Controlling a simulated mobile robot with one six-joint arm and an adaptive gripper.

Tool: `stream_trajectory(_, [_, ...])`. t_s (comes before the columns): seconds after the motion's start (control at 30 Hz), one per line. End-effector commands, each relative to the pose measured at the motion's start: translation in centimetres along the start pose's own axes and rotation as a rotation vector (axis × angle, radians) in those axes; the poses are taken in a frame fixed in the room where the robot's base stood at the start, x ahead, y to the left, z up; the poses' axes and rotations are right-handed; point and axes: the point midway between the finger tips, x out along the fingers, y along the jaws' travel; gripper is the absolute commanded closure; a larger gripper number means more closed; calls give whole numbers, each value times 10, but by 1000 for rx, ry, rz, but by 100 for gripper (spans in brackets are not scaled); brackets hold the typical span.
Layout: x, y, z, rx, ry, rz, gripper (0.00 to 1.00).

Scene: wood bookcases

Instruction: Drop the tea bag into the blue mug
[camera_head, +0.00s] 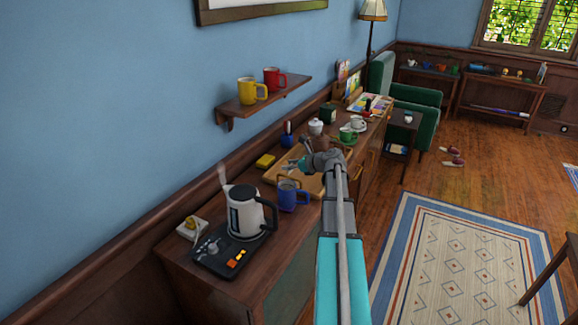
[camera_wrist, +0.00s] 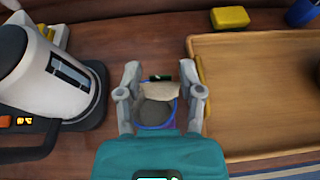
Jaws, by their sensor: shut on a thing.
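My gripper (camera_head: 291,166) is over the blue mug (camera_head: 293,198), which stands upright on the sideboard beside the kettle. In the wrist view my gripper (camera_wrist: 160,88) has its fingers on either side of a small beige tea bag (camera_wrist: 159,92) with a dark piece at its upper edge, and is shut on it. The mug's blue rim (camera_wrist: 155,128) and grey inside show behind and below the bag. The bag overlaps the far part of the mug's opening in that view. Its height above the rim is hard to tell. The head view does not show the bag clearly.
A white and black kettle (camera_head: 243,212) stands close left of the mug on a dark base. A wooden tray (camera_wrist: 265,90) lies to the right in the wrist view, with a yellow block (camera_wrist: 230,17) behind. A wall shelf (camera_head: 265,101) holds yellow and red mugs.

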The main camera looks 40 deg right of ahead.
Motion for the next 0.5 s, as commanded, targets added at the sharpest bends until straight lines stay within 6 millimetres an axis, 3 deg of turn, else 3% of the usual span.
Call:
stream_trajectory(0.47, [2,1,-4,0,0,1,70])
stream_trajectory(0.5, [3,1,-4,0,0,1,46])
